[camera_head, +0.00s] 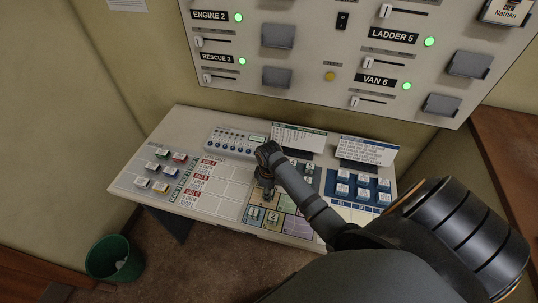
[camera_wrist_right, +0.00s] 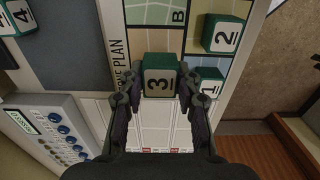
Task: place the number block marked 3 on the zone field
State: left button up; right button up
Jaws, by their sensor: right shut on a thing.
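My right gripper (camera_wrist_right: 158,82) is shut on the green-and-white number block marked 3 (camera_wrist_right: 158,76), seen between the fingers in the right wrist view. In the head view the right gripper (camera_head: 267,186) is over the console near the upper left part of the coloured zone plan (camera_head: 292,226); the block is hard to make out there. The zone plan also shows in the right wrist view (camera_wrist_right: 150,42), with a letter B. Number blocks 1 (camera_wrist_right: 208,84) and 2 (camera_wrist_right: 224,34) sit on the plan, close to the held block. I cannot tell whether the held block touches the surface. My left gripper is not in view.
Block 4 (camera_wrist_right: 18,20) is at the upper left in the right wrist view. A knob panel (camera_head: 232,140), blue blocks (camera_head: 362,190) and coloured blocks (camera_head: 160,170) stand on the console. A green bin (camera_head: 106,262) is on the floor.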

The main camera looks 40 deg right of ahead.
jog(key=shift+w+d+f, duration=0.1)
jog(key=shift+w+f, duration=0.05)
jog(key=shift+f, duration=0.1)
notch_tip(320, 180, down, 3)
jog(key=shift+w+d+f, duration=0.1)
jog(key=shift+w+d, duration=0.05)
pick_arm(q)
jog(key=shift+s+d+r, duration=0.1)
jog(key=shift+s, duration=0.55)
pick_arm(e)
jog(key=shift+f, duration=0.15)
jog(key=shift+f, duration=0.1)
jog(key=o, duration=1)
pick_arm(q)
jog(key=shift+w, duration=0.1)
pick_arm(e)
notch_tip(320, 180, up, 12)
jog(key=shift+r+b, duration=0.15)
jog(key=shift+b, duration=0.55)
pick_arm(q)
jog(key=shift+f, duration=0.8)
